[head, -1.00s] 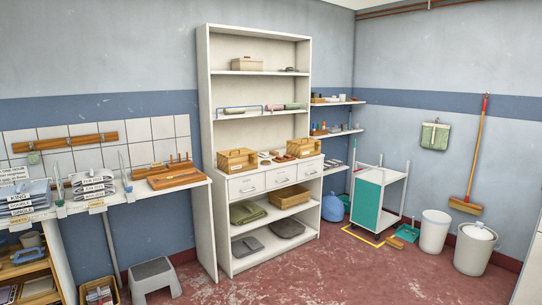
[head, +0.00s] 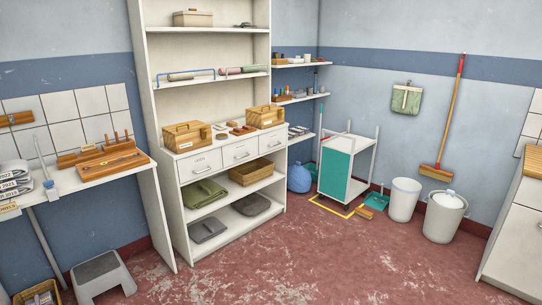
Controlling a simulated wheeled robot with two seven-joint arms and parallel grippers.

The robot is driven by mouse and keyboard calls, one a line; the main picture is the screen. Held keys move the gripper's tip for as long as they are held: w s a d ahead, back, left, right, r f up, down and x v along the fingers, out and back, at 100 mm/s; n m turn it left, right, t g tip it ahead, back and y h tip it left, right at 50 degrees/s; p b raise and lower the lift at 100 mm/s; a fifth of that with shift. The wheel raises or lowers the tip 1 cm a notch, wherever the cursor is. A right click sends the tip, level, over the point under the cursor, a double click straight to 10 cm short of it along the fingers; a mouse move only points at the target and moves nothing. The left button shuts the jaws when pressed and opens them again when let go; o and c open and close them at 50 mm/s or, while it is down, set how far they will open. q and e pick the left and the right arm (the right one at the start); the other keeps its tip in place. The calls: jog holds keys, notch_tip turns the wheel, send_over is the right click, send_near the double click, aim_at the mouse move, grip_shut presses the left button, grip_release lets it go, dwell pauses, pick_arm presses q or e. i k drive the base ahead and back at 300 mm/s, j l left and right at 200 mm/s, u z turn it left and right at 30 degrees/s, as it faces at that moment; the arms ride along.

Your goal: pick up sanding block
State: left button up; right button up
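Several small block-like items lie on the cabinet's counter between two wooden boxes. One is a reddish-brown block (head: 243,130), with a round flat piece (head: 221,136) to its left. One of these may be the sanding block, but they are too small to tell apart. The left wooden box (head: 186,137) and right wooden box (head: 265,117) both have handles. Neither of my grippers is in view.
The tall white shelf unit (head: 147,90) has drawers (head: 241,152) below the counter. A workbench (head: 110,175) is at left, with a grey step stool (head: 101,275) below. A green-sided cart (head: 336,172), bins (head: 404,199) and a cabinet (head: 512,240) stand right. The middle floor is open.

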aim_at(231, 124)
jog(key=i, duration=2.55)
